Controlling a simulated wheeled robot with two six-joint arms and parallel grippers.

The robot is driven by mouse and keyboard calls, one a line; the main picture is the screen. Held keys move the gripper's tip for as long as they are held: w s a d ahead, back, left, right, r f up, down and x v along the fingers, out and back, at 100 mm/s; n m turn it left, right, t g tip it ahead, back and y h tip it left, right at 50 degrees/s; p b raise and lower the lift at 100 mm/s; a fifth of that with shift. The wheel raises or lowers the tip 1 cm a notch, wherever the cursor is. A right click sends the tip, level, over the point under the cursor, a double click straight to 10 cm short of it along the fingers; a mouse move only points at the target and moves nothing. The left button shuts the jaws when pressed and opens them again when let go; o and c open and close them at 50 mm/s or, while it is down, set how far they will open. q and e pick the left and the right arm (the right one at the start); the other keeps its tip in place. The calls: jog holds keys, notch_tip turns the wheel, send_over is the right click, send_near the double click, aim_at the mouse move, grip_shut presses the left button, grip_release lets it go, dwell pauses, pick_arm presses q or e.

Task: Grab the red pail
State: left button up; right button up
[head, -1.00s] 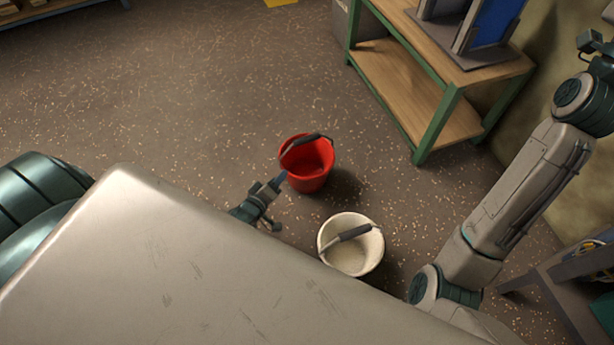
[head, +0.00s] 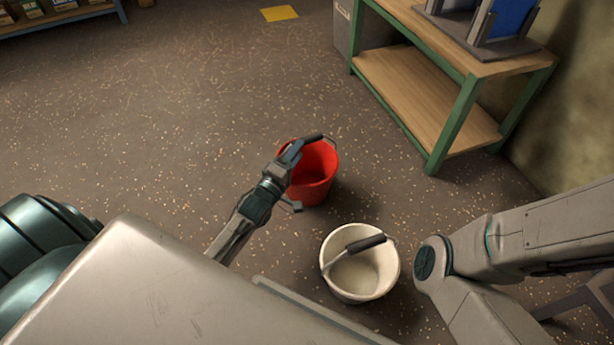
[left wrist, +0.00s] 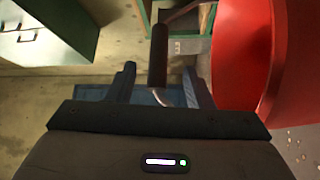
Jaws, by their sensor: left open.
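The red pail (head: 318,172) stands upright on the floor in the middle of the head view. Its dark handle grip (head: 306,141) shows at the upper left of its rim. My left gripper (head: 297,177) is open at the pail's left side and hides part of its wall. In the left wrist view, the pail (left wrist: 252,60) fills the right side. The dark handle grip (left wrist: 158,55) runs upright between the two open fingers of my left gripper (left wrist: 159,85), with a visible space on either side. My right gripper is out of view.
A white pail (head: 360,285) with a dark grip stands just below the red one. A green-framed table (head: 425,95) with a wooden shelf is at the upper right. A yellow patch (head: 280,13) lies on the floor at the top. The floor left of the pails is open.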

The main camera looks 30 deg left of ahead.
aim_at(306, 141)
pick_arm(q)
jog(key=w, duration=0.1)
jog(key=w+b, duration=0.1)
jog(key=w, duration=0.2)
jog(key=shift+w+d+r, duration=0.15)
jog(key=shift+r, duration=0.25)
jog(key=shift+w, duration=0.55)
grip_shut()
